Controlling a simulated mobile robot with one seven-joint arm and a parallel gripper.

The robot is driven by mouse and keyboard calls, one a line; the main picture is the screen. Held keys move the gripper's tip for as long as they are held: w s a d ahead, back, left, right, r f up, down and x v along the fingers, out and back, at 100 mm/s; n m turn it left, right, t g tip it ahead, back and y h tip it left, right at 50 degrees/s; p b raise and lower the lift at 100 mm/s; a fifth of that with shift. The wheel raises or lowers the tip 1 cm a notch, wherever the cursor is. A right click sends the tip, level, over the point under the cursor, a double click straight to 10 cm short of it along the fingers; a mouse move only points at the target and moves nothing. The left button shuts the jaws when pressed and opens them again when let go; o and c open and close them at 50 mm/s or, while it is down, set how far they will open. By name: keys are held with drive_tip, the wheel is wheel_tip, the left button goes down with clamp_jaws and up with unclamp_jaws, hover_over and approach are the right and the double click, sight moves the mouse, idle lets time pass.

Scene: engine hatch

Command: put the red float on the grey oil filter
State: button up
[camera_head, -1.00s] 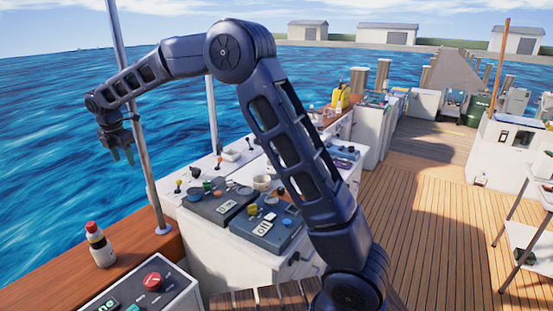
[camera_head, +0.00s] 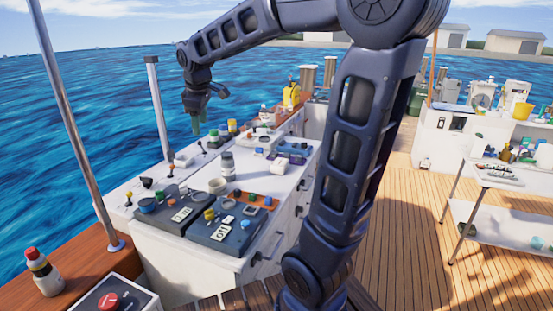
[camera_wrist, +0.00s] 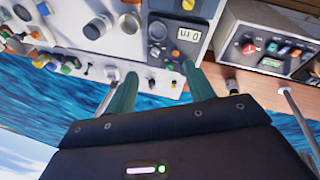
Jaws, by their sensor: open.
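I cannot pick out the red float for certain in either view. A grey cylinder (camera_head: 227,165), which may be the grey oil filter, stands upright on the white console top (camera_head: 265,177) in the head view. A grey cylinder also shows near the top left of the wrist view (camera_wrist: 97,27). My gripper (camera_head: 196,125) points downward, left of and above the far part of the console. Its two green fingers are apart and hold nothing in the wrist view (camera_wrist: 158,82).
Dark instrument boxes (camera_head: 222,226) with knobs, a pale cup (camera_head: 217,185) and small coloured parts crowd the console. A red-capped bottle (camera_head: 44,272) stands on the wooden ledge at lower left. A metal pole (camera_head: 75,125) rises nearby. The deck (camera_head: 400,260) at right is open.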

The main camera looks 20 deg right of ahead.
drive_tip(key=s+d+f+m, duration=0.3)
drive_tip(key=s+d+m, duration=0.3)
drive_tip(key=s+d, duration=0.2)
drive_tip(key=s+d+f+m+t, duration=0.1)
drive_tip(key=s+d+f+m, duration=0.3)
drive_tip(key=s+d+m, duration=0.3)
drive_tip(key=s+d, duration=0.2)
drive_tip(key=s, duration=0.3)
drive_tip(key=shift+d+f, duration=0.15)
drive_tip(key=shift+d, duration=0.15)
